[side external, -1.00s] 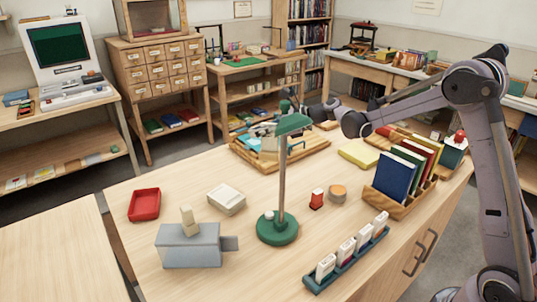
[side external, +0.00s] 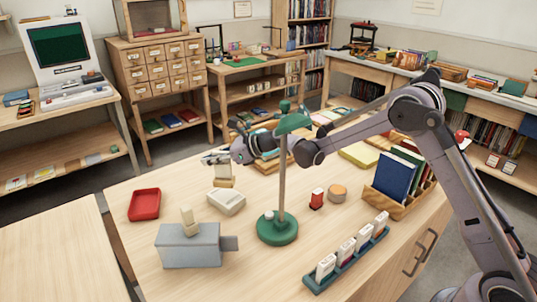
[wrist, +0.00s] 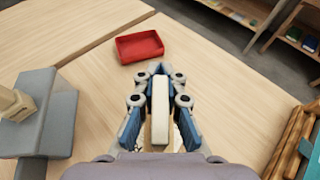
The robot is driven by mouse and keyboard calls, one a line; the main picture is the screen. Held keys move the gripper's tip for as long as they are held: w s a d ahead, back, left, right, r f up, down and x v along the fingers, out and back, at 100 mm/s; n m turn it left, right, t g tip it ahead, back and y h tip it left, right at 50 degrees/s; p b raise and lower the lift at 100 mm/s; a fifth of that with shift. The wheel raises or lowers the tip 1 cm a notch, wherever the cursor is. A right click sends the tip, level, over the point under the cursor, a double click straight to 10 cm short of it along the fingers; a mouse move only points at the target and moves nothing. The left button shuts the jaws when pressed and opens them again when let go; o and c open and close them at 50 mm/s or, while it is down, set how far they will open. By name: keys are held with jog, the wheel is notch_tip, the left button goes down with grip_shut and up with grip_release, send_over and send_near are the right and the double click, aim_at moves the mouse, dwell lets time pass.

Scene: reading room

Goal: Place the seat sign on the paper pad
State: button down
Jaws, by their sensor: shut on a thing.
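My gripper (side external: 221,164) is shut on a cream upright piece, which looks like the seat sign (side external: 223,182). In the wrist view the sign (wrist: 160,105) shows as a pale strip between the blue-padded fingers (wrist: 161,82), with a tan base partly visible below. A white, low block, which looks like the paper pad (side external: 227,203), lies on the table just below and in front of the sign in the side view. The wrist view shows only slivers of white under the gripper. I cannot tell whether the sign touches the pad.
A red tray (side external: 144,204) lies left of the pad. A grey box (side external: 190,246) stands in front. The green lamp (side external: 278,228) stands to the right, with its post close to my arm. A yellow flat item (side external: 359,154) and a book rack (side external: 400,203) are farther right.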

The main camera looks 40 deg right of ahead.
aim_at(215, 169)
jog(key=shift+f, duration=2)
jog(key=c, duration=1.5)
grip_release()
jog(key=shift+f, duration=0.15)
jog(key=shift+o, duration=0.2)
jog(key=shift+s+d+r, duration=0.1)
jog(key=shift+d+r, duration=0.05)
jog(key=shift+r, duration=0.1)
jog(key=v, duration=1.1)
jog(key=shift+s+d, duration=0.2)
jog(key=shift+s, duration=0.05)
jog(key=shift+r, duration=0.2)
